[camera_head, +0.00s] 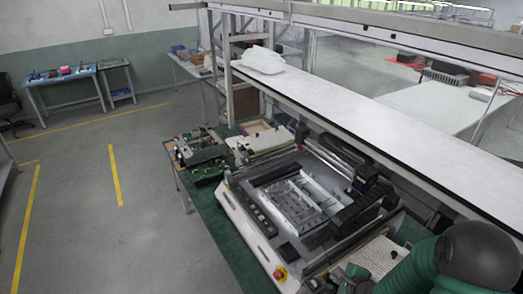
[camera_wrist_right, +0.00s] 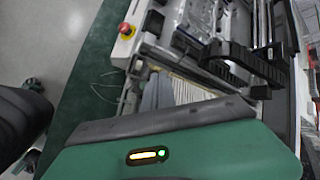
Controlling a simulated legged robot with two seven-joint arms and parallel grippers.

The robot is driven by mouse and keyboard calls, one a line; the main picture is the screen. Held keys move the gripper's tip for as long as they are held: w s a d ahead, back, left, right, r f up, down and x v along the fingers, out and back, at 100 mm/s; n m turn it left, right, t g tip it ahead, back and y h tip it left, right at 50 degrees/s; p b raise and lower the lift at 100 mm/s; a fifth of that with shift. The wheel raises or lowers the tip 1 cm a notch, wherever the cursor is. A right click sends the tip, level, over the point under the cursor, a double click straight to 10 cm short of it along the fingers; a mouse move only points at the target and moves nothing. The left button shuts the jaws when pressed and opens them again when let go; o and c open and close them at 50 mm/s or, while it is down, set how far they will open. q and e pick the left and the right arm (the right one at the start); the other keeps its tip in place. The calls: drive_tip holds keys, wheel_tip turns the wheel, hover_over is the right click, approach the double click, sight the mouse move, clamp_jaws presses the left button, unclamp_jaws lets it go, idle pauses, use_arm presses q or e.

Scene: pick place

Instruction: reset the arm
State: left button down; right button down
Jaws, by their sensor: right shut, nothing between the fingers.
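My right arm, green with a dark round joint, comes in at the lower right of the head view. My right gripper (camera_head: 345,277) is low in that view, beside the front right corner of the white machine (camera_head: 239,207). In the right wrist view, the grey fingers of the right gripper (camera_wrist_right: 157,92) are close together with nothing between them, over a pale ribbed surface (camera_wrist_right: 195,91). My left gripper is in neither view.
The machine holds a grey metal tray (camera_head: 322,192) and has a red emergency button (camera_head: 280,273). Circuit boards (camera_head: 200,155) lie on the green bench beyond it. A long white shelf (camera_head: 360,118) runs above and behind. Open floor (camera_head: 85,230) is at left.

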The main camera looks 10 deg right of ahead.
drive_tip(key=s+a+f+n+g+b, duration=0.3)
drive_tip(key=s+n+b, duration=0.4)
drive_tip(key=n, duration=0.5)
drive_tip(key=s+a+f+n+g+b, duration=0.3)
drive_tip(key=s+a+f+n+b, duration=0.2)
drive_tip(key=n, duration=0.7)
drive_tip(key=shift+s+a+f+b, duration=0.15)
drive_tip(key=shift+s+a+b, duration=0.9)
drive_tip(key=shift+a+b, duration=0.5)
drive_tip(key=shift+s+a, duration=0.1)
drive_tip(key=shift+a, duration=0.1)
